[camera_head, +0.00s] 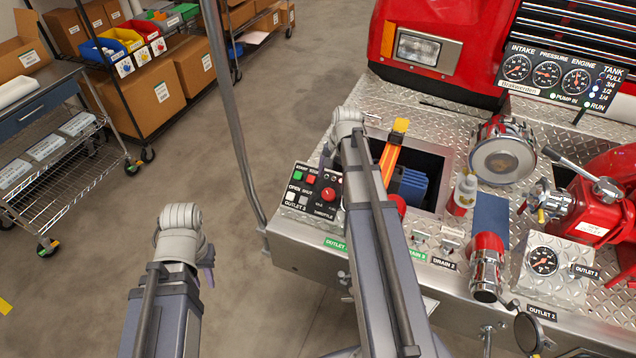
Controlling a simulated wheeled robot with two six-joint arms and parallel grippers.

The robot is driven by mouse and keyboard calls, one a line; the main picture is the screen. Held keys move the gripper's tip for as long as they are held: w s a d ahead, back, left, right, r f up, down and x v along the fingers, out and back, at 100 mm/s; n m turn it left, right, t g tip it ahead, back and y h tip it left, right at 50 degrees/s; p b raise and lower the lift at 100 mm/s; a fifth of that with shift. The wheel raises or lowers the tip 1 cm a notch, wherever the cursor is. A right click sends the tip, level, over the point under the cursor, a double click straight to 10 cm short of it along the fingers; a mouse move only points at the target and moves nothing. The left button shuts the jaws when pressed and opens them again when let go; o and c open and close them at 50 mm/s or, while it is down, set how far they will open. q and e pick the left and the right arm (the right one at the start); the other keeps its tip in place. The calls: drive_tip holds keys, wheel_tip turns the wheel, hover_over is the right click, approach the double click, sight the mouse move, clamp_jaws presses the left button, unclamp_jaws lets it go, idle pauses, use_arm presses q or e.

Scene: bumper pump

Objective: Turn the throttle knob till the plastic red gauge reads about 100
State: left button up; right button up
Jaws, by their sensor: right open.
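The throttle knob (327,194) is a red round knob on the black control panel (298,196), above the word THROTTLE. My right gripper (327,160) is above the far right part of that panel, apart from the knob, and is open. My own wrist and forearm hide much of it. My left gripper (208,274) hangs over the floor left of the truck's deck; its fingers are mostly hidden. Several dials with red needles, including the engine gauge (576,81), sit on the black gauge panel at upper right. I cannot tell which is the plastic red gauge, and its reading is too small.
A grey pole (232,110) rises left of the control panel. The metal deck (345,232) carries a bottle (464,194), red valves and an outlet gauge (543,261). A wire cart (60,150) and box shelves stand at left. The floor between is clear.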

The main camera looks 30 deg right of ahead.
sight(330, 193)
drive_tip(key=shift+w+d, duration=0.1)
drive_tip(key=shift+d, duration=0.05)
drive_tip(key=shift+f, duration=0.1)
drive_tip(key=f+b, duration=0.7)
drive_tip(key=b, duration=0.1)
drive_tip(key=shift+w+a+f, duration=0.3)
drive_tip(key=shift+w, duration=0.1)
clamp_jaws()
drive_tip(key=shift+s+f+m+t+y+b, duration=0.1)
drive_tip(key=shift+s+m+t+y+b, duration=0.15)
drive_tip(key=shift+m, duration=0.35)
drive_tip(key=shift+s+m+t+y+b, duration=0.1)
drive_tip(key=shift+m+t, duration=0.25)
drive_tip(key=shift+m, duration=0.25)
drive_tip(key=shift+m+t, duration=0.6)
drive_tip(key=shift+m, duration=0.3)
drive_tip(key=shift+w, duration=0.1)
